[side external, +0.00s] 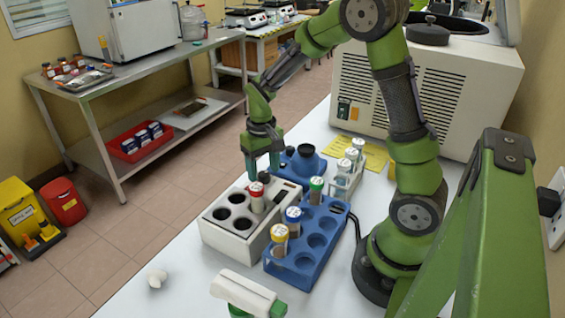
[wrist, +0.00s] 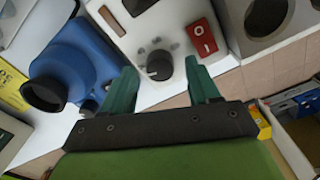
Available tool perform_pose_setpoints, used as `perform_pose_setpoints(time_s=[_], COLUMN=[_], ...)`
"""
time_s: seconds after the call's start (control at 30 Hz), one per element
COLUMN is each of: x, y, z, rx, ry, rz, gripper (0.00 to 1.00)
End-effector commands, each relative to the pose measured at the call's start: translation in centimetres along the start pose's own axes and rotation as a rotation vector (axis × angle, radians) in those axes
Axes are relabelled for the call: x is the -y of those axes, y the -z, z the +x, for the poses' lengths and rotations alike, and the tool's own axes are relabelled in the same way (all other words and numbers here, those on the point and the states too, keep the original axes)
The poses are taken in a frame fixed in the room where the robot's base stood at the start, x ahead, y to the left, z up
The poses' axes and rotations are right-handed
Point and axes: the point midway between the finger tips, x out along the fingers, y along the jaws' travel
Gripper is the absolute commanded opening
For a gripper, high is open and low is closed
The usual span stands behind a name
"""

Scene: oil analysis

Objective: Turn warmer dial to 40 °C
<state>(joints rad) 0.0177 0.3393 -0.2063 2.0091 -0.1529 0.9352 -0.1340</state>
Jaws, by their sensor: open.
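The warmer (side external: 228,236) is a white block with round dark wells on the table, with one red-capped tube (side external: 257,200) standing in a well. In the wrist view its white panel (wrist: 178,18) carries the black dial (wrist: 159,66) and a red rocker switch (wrist: 202,38). The dial's setting cannot be read. My gripper (side external: 263,170) points down at the far end of the warmer. In the wrist view its green fingers (wrist: 162,80) are open, one on each side of the dial. I cannot tell whether they touch it. The dial is hidden in the side view.
A blue mixer (side external: 305,164) with a black cup (wrist: 44,94) stands close to the warmer. A blue rack (side external: 303,266) with capped tubes stands beside the warmer. A white tube rack (side external: 345,184) and a large vented machine (side external: 450,85) are farther back.

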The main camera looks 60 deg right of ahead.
Motion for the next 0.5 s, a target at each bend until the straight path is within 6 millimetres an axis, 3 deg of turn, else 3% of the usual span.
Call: perform_pose_setpoints(time_s=[0.13, 0.43, 0.5], x=[0.0, -0.01, -0.01], y=[-0.02, -0.02, -0.02], z=[0.99, 1.16, 1.15], rx=[0.0, 0.0, 0.0], ry=[0.0, 0.001, 0.0], rz=[0.001, 0.002, 0.001], gripper=[0.61, 0.61, 0.5])
